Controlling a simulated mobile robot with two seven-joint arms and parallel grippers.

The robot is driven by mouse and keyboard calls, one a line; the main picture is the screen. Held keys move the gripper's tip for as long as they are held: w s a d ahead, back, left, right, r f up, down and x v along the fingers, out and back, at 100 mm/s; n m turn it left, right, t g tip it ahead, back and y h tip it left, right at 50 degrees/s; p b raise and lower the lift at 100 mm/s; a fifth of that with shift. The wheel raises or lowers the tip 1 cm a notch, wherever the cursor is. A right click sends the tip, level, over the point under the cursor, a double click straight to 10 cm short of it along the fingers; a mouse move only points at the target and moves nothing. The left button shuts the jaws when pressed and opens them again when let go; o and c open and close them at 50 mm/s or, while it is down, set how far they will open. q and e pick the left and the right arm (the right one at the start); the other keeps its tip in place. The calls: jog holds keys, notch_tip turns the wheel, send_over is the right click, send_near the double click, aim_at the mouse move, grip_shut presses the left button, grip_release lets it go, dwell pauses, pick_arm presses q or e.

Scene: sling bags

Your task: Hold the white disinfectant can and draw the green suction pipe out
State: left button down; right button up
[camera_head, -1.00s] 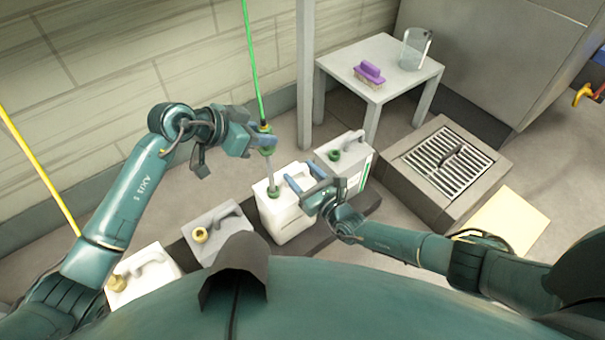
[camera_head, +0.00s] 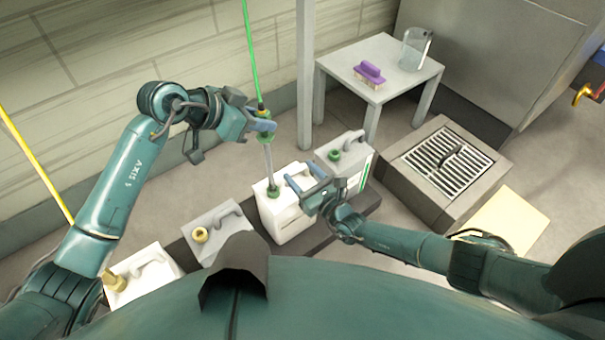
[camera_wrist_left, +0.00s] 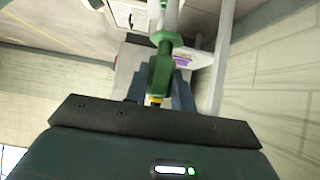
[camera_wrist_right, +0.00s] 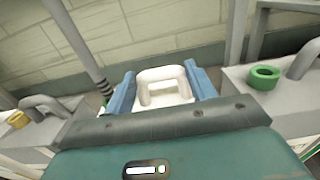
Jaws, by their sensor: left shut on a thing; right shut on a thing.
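The white disinfectant can (camera_head: 290,222) stands upright in the row of cans. My right gripper (camera_head: 304,184) is shut on its white handle, seen between the fingers in the right wrist view (camera_wrist_right: 163,76). The green suction pipe has a green grip (camera_head: 264,135) and a grey lower tube (camera_head: 269,165) that runs down into the can's green-collared opening (camera_head: 273,191). My left gripper (camera_head: 262,126) is shut on the green grip, above the can; the grip fills the left wrist view's middle (camera_wrist_left: 160,75). The tube's lower end is hidden in the can.
Beside the can stand a green-capped can (camera_head: 345,150) to the right and a grey can (camera_head: 217,232) to the left. A small table (camera_head: 350,75) stands behind, near a grey post (camera_head: 305,80). A floor grate (camera_head: 425,165) lies to the right.

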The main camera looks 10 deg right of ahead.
pick_arm(q)
jog(key=shift+r, duration=1.35)
jog(key=shift+r, duration=0.1)
jog(key=shift+r, duration=1.9)
pick_arm(e)
jog(key=o, duration=1.3)
jog(key=shift+c, duration=0.2)
jog(key=shift+s, duration=0.1)
jog(key=v, duration=1.2)
